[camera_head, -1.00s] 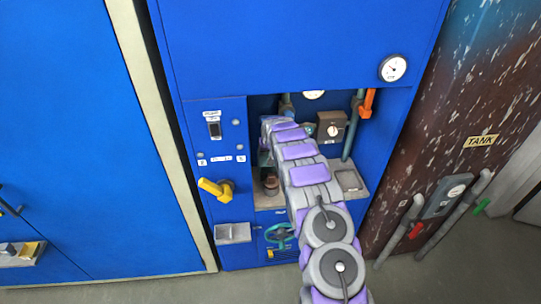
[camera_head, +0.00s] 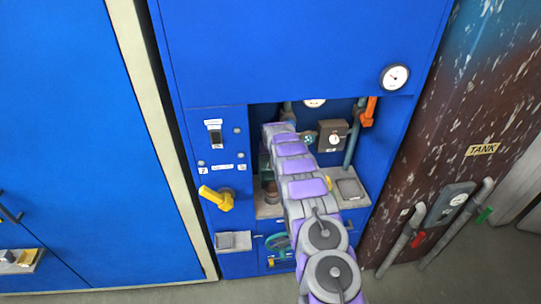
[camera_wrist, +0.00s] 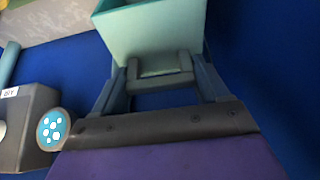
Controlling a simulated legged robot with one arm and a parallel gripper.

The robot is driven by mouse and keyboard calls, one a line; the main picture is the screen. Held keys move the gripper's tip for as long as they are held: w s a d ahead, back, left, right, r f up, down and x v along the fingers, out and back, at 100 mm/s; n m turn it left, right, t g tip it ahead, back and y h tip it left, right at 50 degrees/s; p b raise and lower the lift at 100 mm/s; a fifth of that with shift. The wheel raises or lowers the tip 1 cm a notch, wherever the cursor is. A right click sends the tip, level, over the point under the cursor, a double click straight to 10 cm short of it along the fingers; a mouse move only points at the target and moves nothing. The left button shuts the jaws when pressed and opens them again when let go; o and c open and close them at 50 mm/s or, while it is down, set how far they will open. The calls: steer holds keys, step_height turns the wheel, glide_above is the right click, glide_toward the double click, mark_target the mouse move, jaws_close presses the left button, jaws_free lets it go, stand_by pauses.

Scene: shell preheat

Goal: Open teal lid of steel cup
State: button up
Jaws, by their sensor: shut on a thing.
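In the wrist view, a pale teal box-like piece (camera_wrist: 150,30) with sloping sides fills the top middle. A grey U-shaped handle (camera_wrist: 160,83) is on its near side. My gripper (camera_wrist: 160,80) is shut on this handle, with one finger at each side. I cannot tell whether the teal piece is the lid. In the head view, a small dark metal cup (camera_head: 270,193) stands on the shelf inside the recess, left of my arm. My arm hides the gripper there.
The blue cabinet (camera_head: 300,50) frames the recess closely. A yellow lever (camera_head: 217,198) sticks out at its left, and a green handwheel (camera_head: 278,241) is below.

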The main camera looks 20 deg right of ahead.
steer(key=o, duration=1.3)
steer(key=shift+f, duration=0.2)
steer(key=shift+o, duration=1)
steer(key=shift+r, duration=0.2)
steer(key=p+v, duration=0.1)
steer(key=v, duration=1)
steer(key=shift+r, duration=0.3)
steer(key=shift+s, duration=0.15)
